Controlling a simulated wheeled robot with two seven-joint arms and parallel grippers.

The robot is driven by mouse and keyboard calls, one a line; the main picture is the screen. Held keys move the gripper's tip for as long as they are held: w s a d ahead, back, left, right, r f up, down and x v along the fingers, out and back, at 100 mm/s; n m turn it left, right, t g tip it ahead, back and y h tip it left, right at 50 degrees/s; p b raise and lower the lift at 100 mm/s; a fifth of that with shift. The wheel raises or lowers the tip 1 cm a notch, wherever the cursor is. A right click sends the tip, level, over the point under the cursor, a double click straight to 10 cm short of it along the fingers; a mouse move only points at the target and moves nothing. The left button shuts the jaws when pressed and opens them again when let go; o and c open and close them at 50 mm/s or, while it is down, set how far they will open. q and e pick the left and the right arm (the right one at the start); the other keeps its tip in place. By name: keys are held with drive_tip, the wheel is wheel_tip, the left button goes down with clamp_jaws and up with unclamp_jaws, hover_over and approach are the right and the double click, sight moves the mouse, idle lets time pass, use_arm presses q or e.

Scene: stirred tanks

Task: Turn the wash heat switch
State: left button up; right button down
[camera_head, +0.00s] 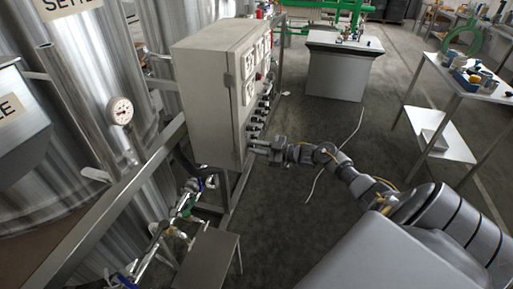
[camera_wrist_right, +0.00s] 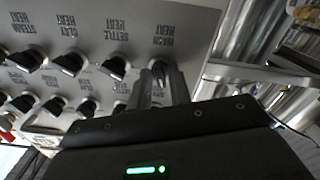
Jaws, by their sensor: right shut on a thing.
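The grey control cabinet (camera_head: 212,100) stands left of centre in the head view, with rows of dark switches on its right face. In the wrist view the panel (camera_wrist_right: 120,15) appears upside down. The wash heat switch (camera_wrist_right: 158,66) is at the right end of the upper row, under its "WASH HEAT" label. My right gripper (camera_wrist_right: 162,76) is shut on this switch, with one finger on each side of it. The fingers hide part of the knob, so its angle is hard to read. In the head view my right gripper (camera_head: 256,147) reaches the panel's lower near corner. My left gripper is not in view.
The settle heat switch (camera_wrist_right: 114,67) is beside the gripper, with more switches along both rows. Steel tanks (camera_head: 95,90) and a slanted metal frame (camera_head: 110,205) are at the left. A white table (camera_head: 440,75) stands at the right. The floor between is mostly clear.

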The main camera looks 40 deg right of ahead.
drive_tip(key=c, duration=1.5)
unclamp_jaws()
drive_tip(key=shift+s, duration=0.1)
drive_tip(key=b+v, duration=0.2)
drive_tip(key=v, duration=0.8)
drive_tip(key=shift+s+d, duration=0.2)
drive_tip(key=shift+s, duration=0.05)
